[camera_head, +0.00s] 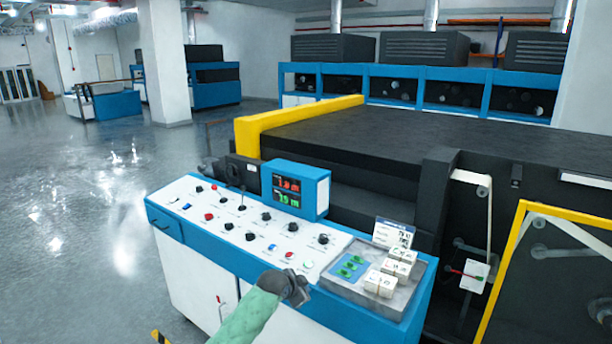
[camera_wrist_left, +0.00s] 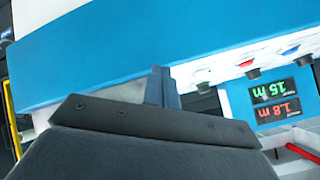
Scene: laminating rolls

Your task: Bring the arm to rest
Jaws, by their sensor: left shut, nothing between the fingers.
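My left gripper (camera_head: 297,289) is in the head view at the front edge of the control console, beside the grey tray. It is shut and empty. The left arm, in a green sleeve, comes in from the bottom of the head view. In the left wrist view the shut fingers (camera_wrist_left: 163,88) stand in front of the console's blue edge (camera_wrist_left: 120,60). The blue and white console (camera_head: 240,225) carries several knobs, buttons and levers. I cannot tell whether the gripper touches the console. My right gripper is not in view.
The grey tray (camera_head: 345,293) at the console's right end holds green pieces (camera_head: 351,266), white blocks (camera_head: 381,283) and a printed card (camera_head: 394,232). A blue display box (camera_head: 296,189) rises at the console's back. The large dark machine (camera_head: 400,135) stands behind. Open floor (camera_head: 80,220) lies left.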

